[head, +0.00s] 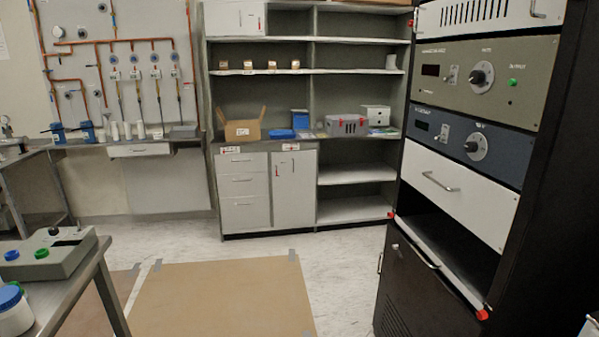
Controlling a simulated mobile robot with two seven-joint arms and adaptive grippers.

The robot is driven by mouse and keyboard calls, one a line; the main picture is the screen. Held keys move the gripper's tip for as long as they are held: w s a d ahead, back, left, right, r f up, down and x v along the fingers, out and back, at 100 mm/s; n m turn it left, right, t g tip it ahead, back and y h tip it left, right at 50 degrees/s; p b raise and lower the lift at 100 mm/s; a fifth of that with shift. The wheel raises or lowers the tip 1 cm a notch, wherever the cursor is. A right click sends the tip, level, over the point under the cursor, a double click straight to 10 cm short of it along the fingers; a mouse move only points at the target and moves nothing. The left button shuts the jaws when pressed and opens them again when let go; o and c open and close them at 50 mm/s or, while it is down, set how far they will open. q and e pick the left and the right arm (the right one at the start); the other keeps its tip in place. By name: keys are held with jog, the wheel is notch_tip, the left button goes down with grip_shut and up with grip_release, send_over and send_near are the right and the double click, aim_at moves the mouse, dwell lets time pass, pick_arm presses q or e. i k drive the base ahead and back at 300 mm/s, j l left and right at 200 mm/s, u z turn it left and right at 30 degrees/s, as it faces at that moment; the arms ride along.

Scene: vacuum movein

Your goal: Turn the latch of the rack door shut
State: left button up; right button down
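The black equipment rack (545,170) stands at the right. Its low dark door (422,292), with vent slots near the bottom, sits below an open bay. A small pale metal piece (380,262) is at the door's left edge, and a small round fitting (395,247) is near its upper left corner. I cannot tell which of these is the latch, or how it is turned. The door looks about flush with the rack front. Neither of my grippers can be made out in the head view.
A white drawer panel (458,192) with a handle and two instrument panels sit above the bay. Red pieces mark the bay's corners. Brown sheets (225,297) lie taped on the floor. A bench (62,290) stands at lower left, shelving (265,120) at the back. The floor before the shelving is clear.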

aim_at(394, 246)
jog(key=i+l+z, duration=0.1)
jog(key=i+z, duration=0.4)
jog(key=z, duration=0.2)
